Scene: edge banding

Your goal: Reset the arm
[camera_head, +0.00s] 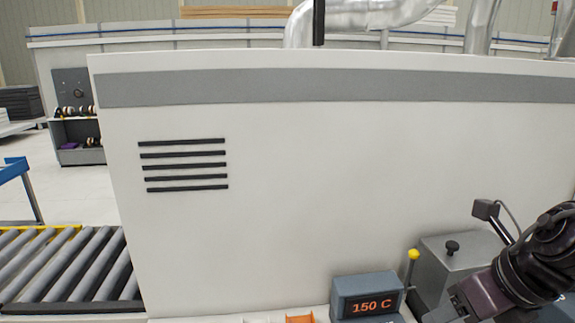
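My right arm (540,262) reaches in at the lower right corner, dark with a purple-grey wrist part. I cannot tell whether that gripper is open or holds anything. My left arm and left gripper are not in view.
A large white machine panel (300,200) with black vent slots fills the middle. A display reading 150 C (367,296) and a yellow-topped post (412,262) stand near my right arm. A roller conveyor (70,265) is at the lower left.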

